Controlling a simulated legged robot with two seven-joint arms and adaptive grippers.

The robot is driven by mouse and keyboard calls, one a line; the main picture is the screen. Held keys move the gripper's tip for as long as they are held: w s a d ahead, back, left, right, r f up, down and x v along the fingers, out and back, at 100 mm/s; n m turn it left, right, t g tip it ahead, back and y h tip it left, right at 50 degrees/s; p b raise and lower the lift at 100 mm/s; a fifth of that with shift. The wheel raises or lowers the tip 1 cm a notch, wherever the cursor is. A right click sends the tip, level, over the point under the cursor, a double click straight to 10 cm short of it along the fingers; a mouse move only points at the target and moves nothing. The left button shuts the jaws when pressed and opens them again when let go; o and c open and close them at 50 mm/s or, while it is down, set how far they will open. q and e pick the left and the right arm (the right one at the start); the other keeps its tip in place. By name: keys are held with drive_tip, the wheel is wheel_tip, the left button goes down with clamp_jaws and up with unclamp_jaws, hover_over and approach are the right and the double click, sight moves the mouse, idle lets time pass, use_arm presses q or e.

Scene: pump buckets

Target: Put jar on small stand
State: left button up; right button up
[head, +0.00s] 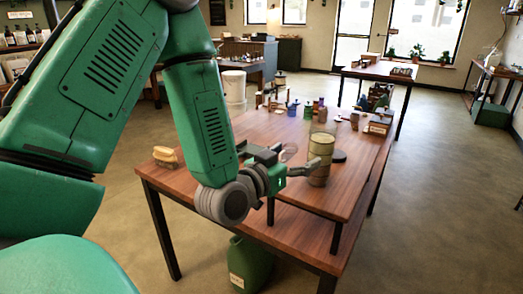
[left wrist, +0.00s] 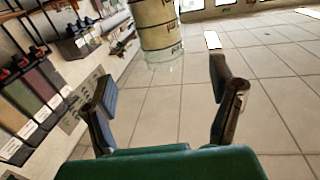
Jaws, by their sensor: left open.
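A tan and cream cylindrical jar (head: 321,146) with bands stands upright near the middle of the table in the head view. In the left wrist view the jar (left wrist: 158,24) is at the top, beyond the fingers, with its top cut off. My left gripper (head: 302,162) is open and close beside the jar, on its left. In the left wrist view its two fingers (left wrist: 163,88) are spread with nothing between them. A dark, low round piece (head: 339,156), perhaps the small stand, lies just behind and right of the jar, partly hidden by it. My right gripper is not in view.
Several small bottles and jars (head: 308,110) stand at the far part of the wooden table (head: 300,192). A yellow object (head: 166,156) lies at its left corner. A white bucket (head: 234,88) stands behind, and a green container (head: 249,262) is below. The table front is clear.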

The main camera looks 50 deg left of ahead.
use_arm(q)
drive_tip(key=s+d+f+g+h, duration=0.1)
drive_tip(key=s+d+f+g, duration=0.15)
drive_tip(key=f, duration=0.45)
drive_tip(key=s+d+f+m+g, duration=0.1)
drive_tip(key=s+f+g, duration=0.15)
drive_tip(key=f, duration=0.45)
drive_tip(key=s+d+f+g+h, duration=0.1)
drive_tip(key=s+d+f+g, duration=0.15)
drive_tip(key=f, duration=0.45)
drive_tip(key=s+d+f+g, duration=0.1)
drive_tip(key=s+f+g, duration=0.4)
drive_tip(key=s, duration=0.5)
drive_tip(key=s+d+f+g, duration=0.1)
drive_tip(key=s+f+g, duration=0.3)
drive_tip(key=s+f, duration=0.5)
drive_tip(key=shift+s+d+f+g+y, duration=0.2)
drive_tip(key=shift+s+g+y, duration=0.2)
drive_tip(key=shift+s, duration=0.15)
drive_tip(key=shift+a, duration=0.1)
